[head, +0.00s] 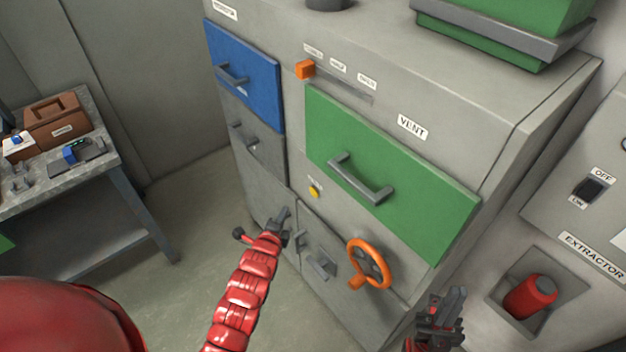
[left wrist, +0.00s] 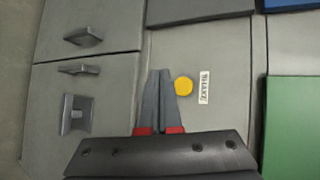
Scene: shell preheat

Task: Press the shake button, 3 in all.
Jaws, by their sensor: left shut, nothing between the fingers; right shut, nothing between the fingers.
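My left gripper (head: 284,214) is shut and empty, below and left of the button in the head view. Whether it touches the panel cannot be told. My right gripper (head: 455,296) is shut and empty at the lower right, near the cabinet's lower right part.
A green drawer (head: 420,190) with a grey handle and an orange wheel (head: 369,263) stick out near the button. A blue drawer (head: 250,75) is at upper left. An extractor panel with a red knob (head: 530,296) is at right. A side table (head: 60,180) stands left.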

